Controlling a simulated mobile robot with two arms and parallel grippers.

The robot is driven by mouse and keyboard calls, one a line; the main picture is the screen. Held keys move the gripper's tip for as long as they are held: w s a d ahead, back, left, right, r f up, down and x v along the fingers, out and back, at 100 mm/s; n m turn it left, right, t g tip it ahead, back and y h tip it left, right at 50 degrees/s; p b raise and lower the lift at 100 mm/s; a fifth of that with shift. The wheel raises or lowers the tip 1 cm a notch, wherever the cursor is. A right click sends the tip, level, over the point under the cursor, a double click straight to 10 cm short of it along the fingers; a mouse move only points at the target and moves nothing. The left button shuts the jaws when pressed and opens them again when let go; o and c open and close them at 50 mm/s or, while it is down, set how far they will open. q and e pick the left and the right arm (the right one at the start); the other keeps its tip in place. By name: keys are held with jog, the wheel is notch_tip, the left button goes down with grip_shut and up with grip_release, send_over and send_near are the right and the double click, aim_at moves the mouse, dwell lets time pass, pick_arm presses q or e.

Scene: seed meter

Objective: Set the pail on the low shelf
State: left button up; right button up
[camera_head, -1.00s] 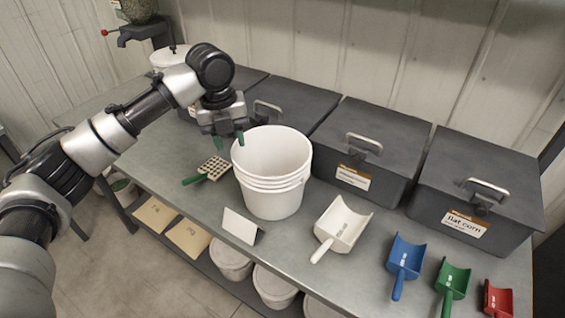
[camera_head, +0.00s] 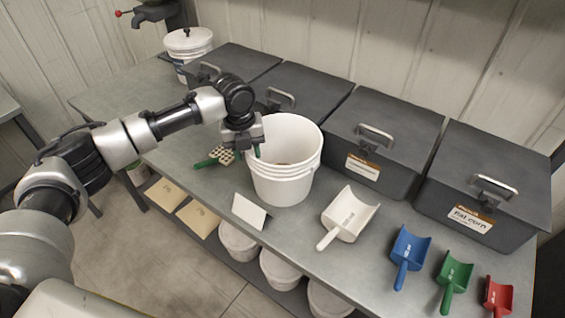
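The white pail (camera_head: 284,172) stands upright on the grey workbench, open at the top, with something tan showing at its bottom. My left gripper (camera_head: 246,152) points down at the pail's left rim. The low shelf (camera_head: 222,262) runs under the bench and holds several white tubs (camera_head: 280,268) and two tan packets (camera_head: 198,217). My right gripper is not in view.
A green-handled seed plate (camera_head: 214,158) lies left of the pail, and a blank white card (camera_head: 249,211) stands in front. White (camera_head: 350,214), blue (camera_head: 409,256), green (camera_head: 454,281) and red (camera_head: 497,296) scoops lie to the right. Dark lidded bins (camera_head: 380,140) line the back.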

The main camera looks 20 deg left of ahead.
pick_arm(q)
jog(key=shift+f, duration=0.2)
grip_shut()
